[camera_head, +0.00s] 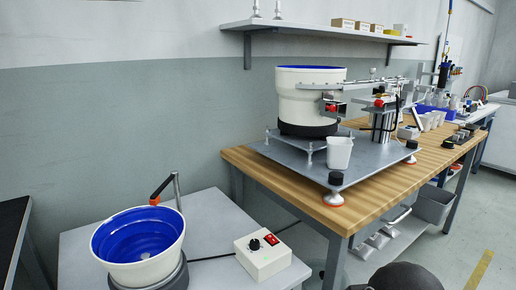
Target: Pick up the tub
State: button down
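A small white tub (339,153) stands upright on the grey metal plate (372,164) of the feeder on the wooden table. It is near the plate's front left edge, in front of the large white bowl feeder (300,101), and looks open at the top. Its inside is too small to make out. More white tubs (431,121) stand farther back on the table. My gripper does not show; a dark rounded shape at the bottom edge may be part of my arm. Nothing is seen touching the tub.
A second bowl feeder with a blue inside (138,236) and a control box (263,254) stand on a low grey table at the left. A grey bin (434,205) sits below. Floor at the right is clear.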

aim_at(339, 149)
jog(key=u, duration=2.75)
jog(key=k, duration=1.3)
jog(key=z, duration=1.5)
jog(key=i, duration=0.5)
jog(key=z, duration=0.15)
